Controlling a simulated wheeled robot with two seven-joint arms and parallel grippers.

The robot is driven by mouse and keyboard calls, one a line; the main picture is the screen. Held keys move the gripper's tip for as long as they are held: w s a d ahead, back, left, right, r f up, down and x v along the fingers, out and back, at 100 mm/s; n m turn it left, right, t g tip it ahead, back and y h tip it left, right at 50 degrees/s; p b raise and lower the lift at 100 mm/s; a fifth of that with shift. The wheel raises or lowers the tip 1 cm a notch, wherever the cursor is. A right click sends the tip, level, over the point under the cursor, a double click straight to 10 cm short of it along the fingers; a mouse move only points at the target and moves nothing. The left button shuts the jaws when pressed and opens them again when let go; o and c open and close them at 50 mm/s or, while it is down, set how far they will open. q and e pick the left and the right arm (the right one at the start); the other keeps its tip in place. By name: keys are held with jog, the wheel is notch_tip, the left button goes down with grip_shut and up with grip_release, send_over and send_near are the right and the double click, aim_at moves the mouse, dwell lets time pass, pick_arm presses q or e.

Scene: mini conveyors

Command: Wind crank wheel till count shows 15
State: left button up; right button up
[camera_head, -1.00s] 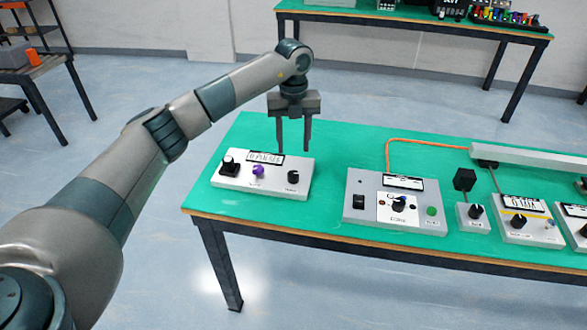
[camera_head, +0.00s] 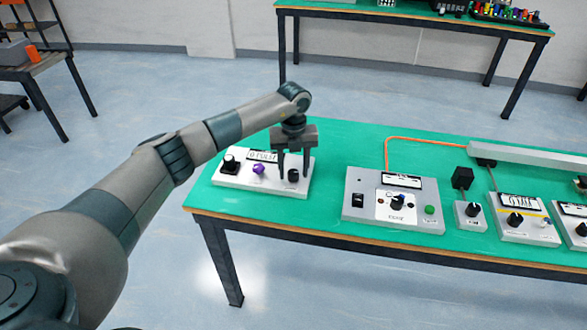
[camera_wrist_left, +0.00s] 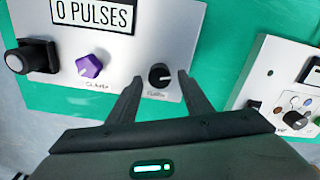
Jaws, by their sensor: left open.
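The white counter box (camera_head: 222,176) sits at the left end of the green table. Its display (camera_wrist_left: 96,12) reads "0 PULSES" in the left wrist view. A black knob (camera_head: 293,175), which also shows in the left wrist view (camera_wrist_left: 159,75), is at the box's right end. A purple knob (camera_head: 258,169) is in the middle and a larger black knob (camera_head: 230,164) at the left. My left gripper (camera_head: 294,179) is open, pointing down with its fingers on either side of the right black knob; contact cannot be told. My right gripper is out of view.
A grey box (camera_head: 360,217) with a dial, a switch and a green button stands to the right on the green table (camera_head: 325,150). Further right are smaller knob boxes and a long light bar (camera_head: 530,157). Bare table lies between the two larger boxes.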

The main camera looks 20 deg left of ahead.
pick_arm(q)
jog(key=shift+c, duration=0.6)
jog(key=c, duration=0.9)
jog(key=shift+c, duration=0.2)
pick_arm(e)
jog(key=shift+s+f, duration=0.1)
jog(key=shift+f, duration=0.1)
